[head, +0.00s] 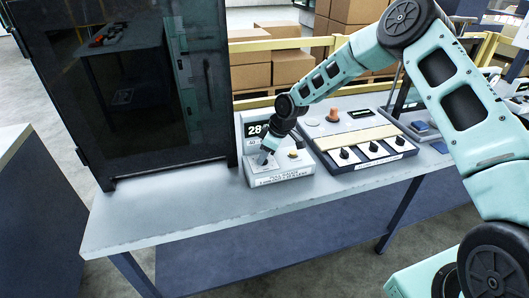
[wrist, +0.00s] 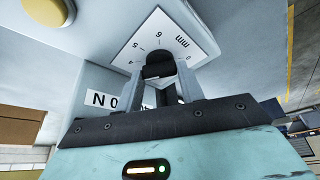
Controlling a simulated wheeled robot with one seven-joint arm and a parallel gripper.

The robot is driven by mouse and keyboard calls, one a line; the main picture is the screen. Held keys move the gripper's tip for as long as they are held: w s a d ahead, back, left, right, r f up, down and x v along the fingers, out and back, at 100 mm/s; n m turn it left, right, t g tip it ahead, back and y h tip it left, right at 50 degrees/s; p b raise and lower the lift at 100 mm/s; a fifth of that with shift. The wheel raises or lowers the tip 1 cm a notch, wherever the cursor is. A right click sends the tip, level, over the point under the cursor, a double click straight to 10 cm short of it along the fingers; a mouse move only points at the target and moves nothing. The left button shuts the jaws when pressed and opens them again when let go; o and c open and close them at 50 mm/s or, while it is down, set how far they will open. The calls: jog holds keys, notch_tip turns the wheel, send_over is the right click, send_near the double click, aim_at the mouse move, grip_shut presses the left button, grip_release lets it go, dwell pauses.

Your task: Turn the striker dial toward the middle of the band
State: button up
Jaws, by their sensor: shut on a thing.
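The striker dial (wrist: 158,60) is a dark knob on a white diamond-shaped scale plate (wrist: 148,42) marked with numbers, among them 4, 5 and 6, and "mm". It sits on a pale grey gauge box (head: 279,172) on the bench, which has a display (head: 255,129) beginning with "28". My gripper (wrist: 167,87) is shut on the dial, a finger on either side of it. In the head view my gripper (head: 264,158) reaches down onto the box's left part and hides the dial. The dial's pointer mark cannot be made out.
A yellow button (head: 293,155) is beside the dial. To the right is a panel (head: 365,152) with several black knobs and an orange knob (head: 333,115). A tall dark cabinet (head: 140,90) stands close on the left. The bench front (head: 170,215) is clear.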

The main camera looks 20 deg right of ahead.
jog(key=shift+n+g, duration=0.3)
jog(key=shift+n, duration=0.6)
jog(key=shift+w+d, duration=0.1)
jog(key=o, duration=1)
jog(key=b+v, duration=0.2)
jog(key=v, duration=1.5)
jog(key=shift+d+b, duration=0.25)
jog(key=shift+b, duration=0.1)
jog(key=shift+r, duration=0.1)
